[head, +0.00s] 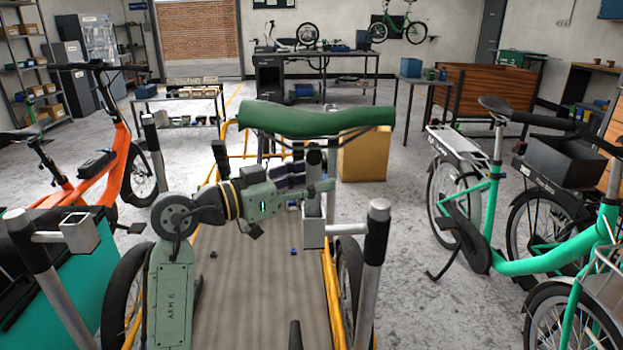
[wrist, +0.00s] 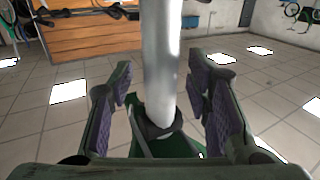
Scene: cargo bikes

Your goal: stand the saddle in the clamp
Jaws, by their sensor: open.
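The green saddle (head: 318,118) is upright and roughly level in the head view, its silver post below it. The post's lower end goes down to the square silver clamp (head: 313,232) on the right handle bar; how deep it sits is hidden. My gripper (head: 322,188) reaches in from the left just above the clamp. In the wrist view, which looks upside down, the silver post (wrist: 160,60) stands between the open fingers of my gripper (wrist: 165,105), with gaps on both sides. The dark collar and green underside of the saddle (wrist: 180,146) show at the bottom.
A second, empty square holder (head: 80,232) is on the left bar. The flat cargo bed (head: 260,290) lies below my arm. An orange bike (head: 105,165) stands left, a green bike (head: 520,262) right. A yellow box (head: 365,155) is behind the saddle.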

